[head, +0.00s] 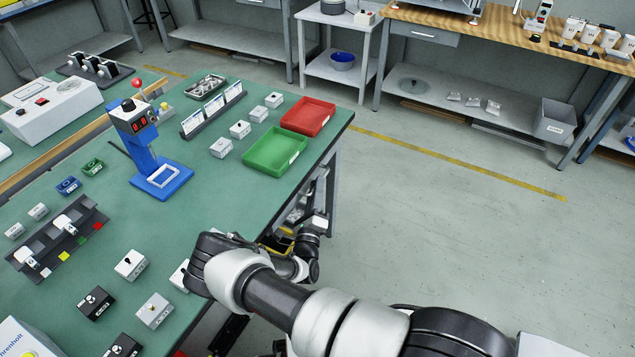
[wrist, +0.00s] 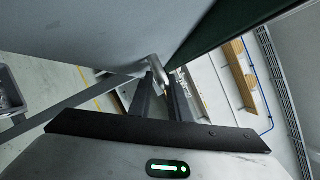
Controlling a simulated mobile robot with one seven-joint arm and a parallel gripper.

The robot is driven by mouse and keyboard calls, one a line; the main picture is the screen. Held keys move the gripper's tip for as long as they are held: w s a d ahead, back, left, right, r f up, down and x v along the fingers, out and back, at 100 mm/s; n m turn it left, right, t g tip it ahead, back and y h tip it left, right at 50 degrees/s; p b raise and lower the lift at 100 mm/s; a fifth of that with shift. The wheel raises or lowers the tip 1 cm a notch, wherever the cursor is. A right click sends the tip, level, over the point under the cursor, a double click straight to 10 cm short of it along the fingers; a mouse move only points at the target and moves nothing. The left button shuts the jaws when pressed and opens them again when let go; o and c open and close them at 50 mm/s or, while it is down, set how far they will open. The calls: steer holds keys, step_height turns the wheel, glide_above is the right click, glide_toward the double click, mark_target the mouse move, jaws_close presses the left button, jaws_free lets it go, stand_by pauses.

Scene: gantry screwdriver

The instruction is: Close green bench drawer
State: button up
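The green-topped bench (head: 215,215) fills the left of the head view. My arm reaches down beside its right edge, and its wrist end and my gripper are mostly hidden there. In the wrist view a large smooth grey panel (wrist: 85,35), apparently the drawer front, spans the top left. A dark green edge (wrist: 225,32) runs beside it. A small metal handle (wrist: 157,70) sticks out from the panel. My gripper (wrist: 163,80) has its two dark fingers on either side of the handle; whether they press on it is unclear. How far the drawer stands out is hidden.
On the bench are a red tray (head: 308,116), a green tray (head: 276,150), a blue stand tool (head: 150,150) and several small boxes. The floor (head: 440,210) right of the bench is open. A wooden-topped bench (head: 500,35) stands at the back.

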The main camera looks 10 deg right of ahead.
steer(key=p+v, duration=0.1)
steer(key=v, duration=1.4)
steer(key=shift+s+a, duration=0.1)
steer(key=shift+s, duration=0.05)
